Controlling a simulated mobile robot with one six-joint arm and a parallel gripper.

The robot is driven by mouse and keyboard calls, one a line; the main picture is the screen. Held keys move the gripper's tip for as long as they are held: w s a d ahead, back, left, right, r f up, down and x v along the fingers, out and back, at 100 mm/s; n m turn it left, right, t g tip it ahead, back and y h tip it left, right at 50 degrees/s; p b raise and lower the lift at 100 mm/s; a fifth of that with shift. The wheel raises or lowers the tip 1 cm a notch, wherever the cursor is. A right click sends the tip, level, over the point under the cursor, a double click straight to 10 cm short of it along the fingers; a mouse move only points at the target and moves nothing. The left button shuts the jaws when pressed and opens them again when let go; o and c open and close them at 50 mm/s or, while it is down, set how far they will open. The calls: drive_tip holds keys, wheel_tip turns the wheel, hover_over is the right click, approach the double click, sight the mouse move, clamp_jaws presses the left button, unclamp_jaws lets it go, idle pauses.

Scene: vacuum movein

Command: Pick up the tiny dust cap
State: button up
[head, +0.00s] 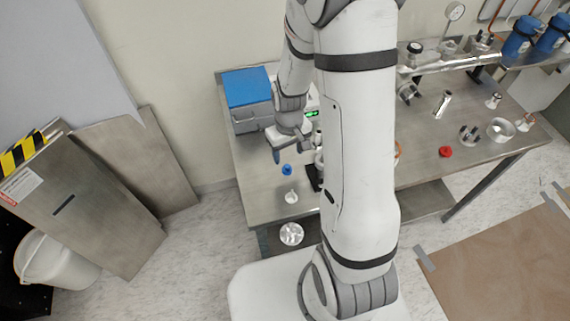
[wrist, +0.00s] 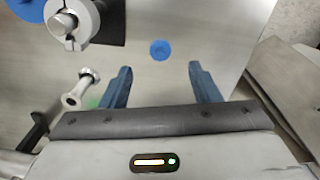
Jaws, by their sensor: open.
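A tiny blue dust cap (head: 287,169) lies on the steel bench near its left end. In the wrist view the cap (wrist: 160,50) is a small round disc, just beyond my fingertips and roughly centred between them. My gripper (wrist: 160,68) is open and empty, with its two blue fingers apart on either side. In the head view my gripper (head: 287,153) is by the cap, and part of it is hidden by my arm. I cannot tell its exact height above the bench.
A metal clamped fitting (wrist: 72,22) and a small flanged piece (wrist: 80,90) are left of the cap. A blue-topped box (head: 247,88) stands behind my gripper. A white fitting (head: 291,196) is in front of the cap. A red cap (head: 445,151) lies farther right.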

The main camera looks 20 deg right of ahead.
sight(287, 165)
drive_tip(key=shift+w+f+p, duration=0.2)
drive_tip(key=shift+f+p, duration=0.25)
drive_tip(key=shift+f, duration=1.35)
drive_tip(key=shift+w+f+p, duration=0.15)
drive_tip(key=shift+f+p, duration=0.25)
drive_tip(key=shift+f, duration=1.35)
drive_tip(key=shift+c, duration=0.6)
drive_tip(key=c, duration=1.1)
